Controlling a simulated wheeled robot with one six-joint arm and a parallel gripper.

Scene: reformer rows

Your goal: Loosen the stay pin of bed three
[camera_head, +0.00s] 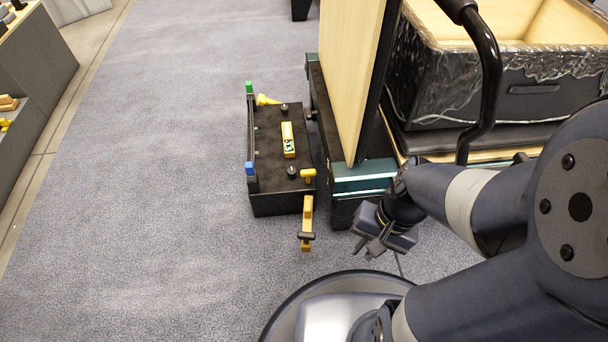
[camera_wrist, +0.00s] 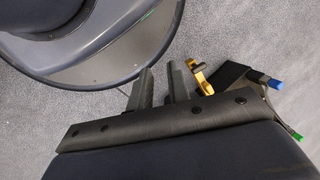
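My gripper (camera_head: 378,245) is low beside the front end of a dark bed frame, to the right of a black box (camera_head: 280,203). In the wrist view its two fingers (camera_wrist: 162,84) stand apart with nothing between them, so it is open. A yellow lever-like piece (camera_head: 307,225) with a dark crosspiece projects from the box's front; it also shows in the wrist view (camera_wrist: 203,76), right of the fingers and apart from them. I see no bed number and cannot tell which piece is the stay pin.
The box has a blue-tipped (camera_head: 250,169) and green-tipped (camera_head: 249,88) rail on its left, and a yellow labelled block (camera_head: 288,140) on top. A pale wooden panel (camera_head: 350,75) stands upright to its right. Grey carpet (camera_head: 150,200) is clear to the left.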

